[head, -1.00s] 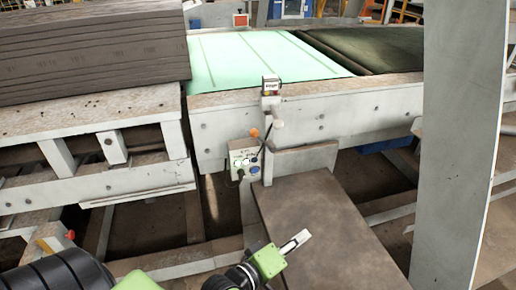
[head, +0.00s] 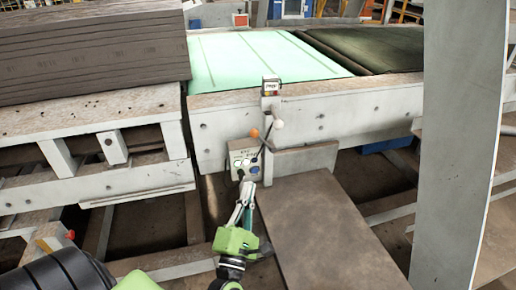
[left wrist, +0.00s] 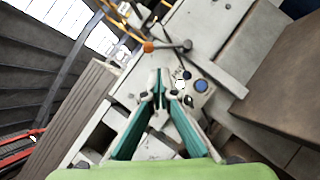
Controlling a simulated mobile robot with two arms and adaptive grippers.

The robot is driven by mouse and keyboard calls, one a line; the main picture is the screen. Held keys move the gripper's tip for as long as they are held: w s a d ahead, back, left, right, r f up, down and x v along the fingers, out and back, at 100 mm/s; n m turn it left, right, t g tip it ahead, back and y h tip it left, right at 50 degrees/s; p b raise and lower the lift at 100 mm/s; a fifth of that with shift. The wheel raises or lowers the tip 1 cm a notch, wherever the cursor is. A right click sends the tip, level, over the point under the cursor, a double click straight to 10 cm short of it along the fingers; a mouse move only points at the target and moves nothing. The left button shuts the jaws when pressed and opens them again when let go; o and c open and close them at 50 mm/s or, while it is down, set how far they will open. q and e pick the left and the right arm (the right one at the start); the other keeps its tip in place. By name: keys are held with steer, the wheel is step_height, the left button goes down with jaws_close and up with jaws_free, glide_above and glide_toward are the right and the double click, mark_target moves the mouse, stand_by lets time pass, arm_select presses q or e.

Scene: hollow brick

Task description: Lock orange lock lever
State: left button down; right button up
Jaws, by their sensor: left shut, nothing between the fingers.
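The orange lock lever (head: 254,133) is a small orange knob on the front of the conveyor frame, just above a grey control box (head: 243,150). In the left wrist view the orange knob (left wrist: 148,46) sits beyond the fingertips, beside a grey-knobbed lever (left wrist: 186,45). My left gripper (head: 248,187) is shut and empty. It points up at the control box from below, and its tips appear apart from the orange knob. In the left wrist view the shut fingers (left wrist: 158,78) cover part of the box. My right gripper is not in view.
The control box carries a blue button (left wrist: 201,86) and other small controls. A brown slab (head: 320,225) lies right of my gripper. A wide pale post (head: 455,150) stands at the right. Stacked grey boards (head: 90,50) lie at the upper left, beside a green conveyor belt (head: 260,60).

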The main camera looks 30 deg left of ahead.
mark_target(263, 140)
arm_select(q)
steer(key=p+x, duration=0.4)
steer(key=x, duration=1)
